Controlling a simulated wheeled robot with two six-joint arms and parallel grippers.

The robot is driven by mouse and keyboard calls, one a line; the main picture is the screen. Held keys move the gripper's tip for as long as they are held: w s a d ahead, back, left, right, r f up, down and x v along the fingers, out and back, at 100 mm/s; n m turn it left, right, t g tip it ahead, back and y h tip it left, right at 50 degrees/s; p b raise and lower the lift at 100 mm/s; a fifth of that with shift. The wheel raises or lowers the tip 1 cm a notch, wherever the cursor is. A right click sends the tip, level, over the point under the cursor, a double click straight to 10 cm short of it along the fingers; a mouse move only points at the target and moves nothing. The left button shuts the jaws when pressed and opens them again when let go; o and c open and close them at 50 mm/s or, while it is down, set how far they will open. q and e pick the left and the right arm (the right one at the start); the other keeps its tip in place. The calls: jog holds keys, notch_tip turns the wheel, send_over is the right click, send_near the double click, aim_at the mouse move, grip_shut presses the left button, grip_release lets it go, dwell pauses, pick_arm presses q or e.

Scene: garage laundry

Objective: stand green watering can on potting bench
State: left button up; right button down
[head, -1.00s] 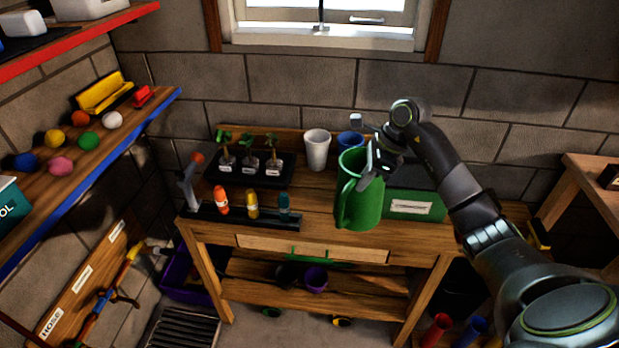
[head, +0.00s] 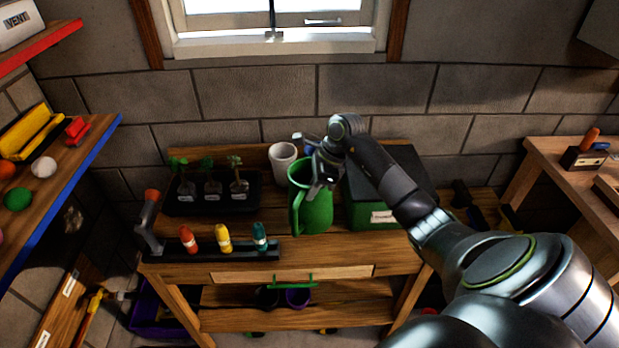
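The green watering can (head: 314,212) is upright at the potting bench (head: 345,252), between the bottle rack and the dark green box. Its handle faces the front left. My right gripper (head: 324,180) is at the can's upper rim, and its fingers appear closed on it. The can's base appears at or just above the bench top; I cannot tell if it touches. My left gripper is not in view.
A green box with a dark lid (head: 372,216) is close on the can's right. A white cup (head: 283,159) stands behind left. A seedling tray (head: 213,204) and a rack (head: 215,252) with several bottles are at left. A shelf (head: 75,165) juts in.

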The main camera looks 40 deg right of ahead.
aim_at(312, 202)
jog(key=shift+w+a+f+p, duration=0.15)
jog(key=shift+f+p, duration=0.45)
jog(key=shift+f, duration=1.4)
jog(key=c, duration=2.1)
grip_release()
jog(key=shift+f, duration=0.2)
jog(key=o, duration=0.4)
jog(key=shift+s+r, duration=0.1)
jog(key=shift+s, duration=0.1)
jog(key=shift+w+r, duration=0.1)
